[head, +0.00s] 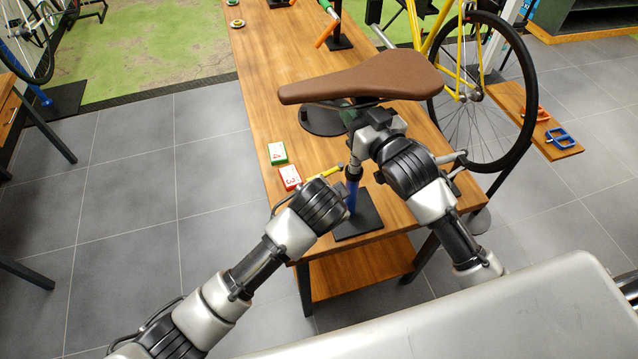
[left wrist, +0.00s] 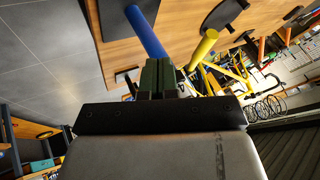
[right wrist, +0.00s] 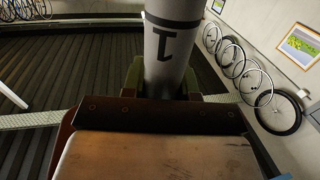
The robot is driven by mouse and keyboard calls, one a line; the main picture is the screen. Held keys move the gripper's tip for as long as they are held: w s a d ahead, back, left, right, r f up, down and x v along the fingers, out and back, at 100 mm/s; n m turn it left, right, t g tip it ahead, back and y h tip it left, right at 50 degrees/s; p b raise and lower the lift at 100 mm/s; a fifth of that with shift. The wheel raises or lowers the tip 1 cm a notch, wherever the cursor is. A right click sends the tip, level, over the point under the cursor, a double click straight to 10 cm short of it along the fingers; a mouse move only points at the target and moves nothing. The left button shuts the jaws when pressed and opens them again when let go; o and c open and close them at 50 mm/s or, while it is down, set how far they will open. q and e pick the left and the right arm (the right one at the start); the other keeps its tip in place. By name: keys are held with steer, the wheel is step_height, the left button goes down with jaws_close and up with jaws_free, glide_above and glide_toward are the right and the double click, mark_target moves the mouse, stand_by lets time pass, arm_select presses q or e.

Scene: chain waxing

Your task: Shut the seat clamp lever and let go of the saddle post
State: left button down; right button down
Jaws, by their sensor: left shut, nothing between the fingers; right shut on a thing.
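The brown saddle (head: 365,77) sits on its grey post (head: 354,165), above the blue stand tube (head: 352,196). My right gripper (head: 368,132) is shut on the saddle post just under the saddle. In the right wrist view the post (right wrist: 172,45), marked with a dark figure, stands between the fingers. The yellow clamp lever (head: 325,172) sticks out to the left of the post. My left gripper (left wrist: 158,76) is shut and empty, close to the blue tube (left wrist: 147,33) and the lever (left wrist: 203,47). Its fingertips are hidden in the head view, and the clamp is mostly hidden.
A green box (head: 277,152) and a red box (head: 290,177) lie on the wooden bench (head: 262,85), left of the stand. The stand's dark base plate (head: 368,220) is near the bench's front edge. A yellow bicycle (head: 445,45) stands behind on the right.

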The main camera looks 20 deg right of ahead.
arm_select(q)
steer(key=w, duration=0.4)
steer(key=shift+w+a+f, duration=0.2)
steer(key=shift+a+f, duration=0.1)
steer(key=shift+a, duration=0.05)
steer(key=shift+w, duration=0.1)
